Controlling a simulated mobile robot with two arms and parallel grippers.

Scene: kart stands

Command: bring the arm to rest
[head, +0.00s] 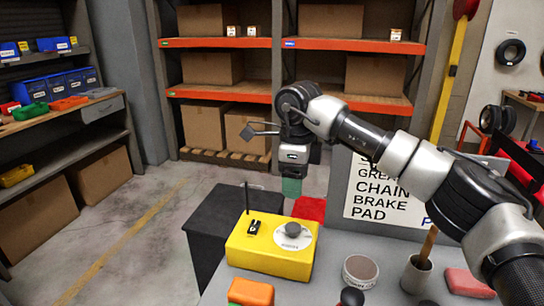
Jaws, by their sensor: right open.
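My right arm comes in from the right edge and reaches across above the grey table top. Its right gripper (291,178) hangs pointing down near the middle of the view, above and behind the yellow box. The gripper is open, and I see nothing held in it. A dull green piece shows at its lower end; I cannot tell whether it is a fingertip pad. The gripper is apart from the table top. My left gripper is not in view.
On the table (334,293) are a yellow box (262,263) with a knob and upright rod, an orange block (250,292), a round tin (360,271), a cup (416,275) and a reddish block (468,283). A sign (384,190) stands behind. Open floor (150,225) lies left.

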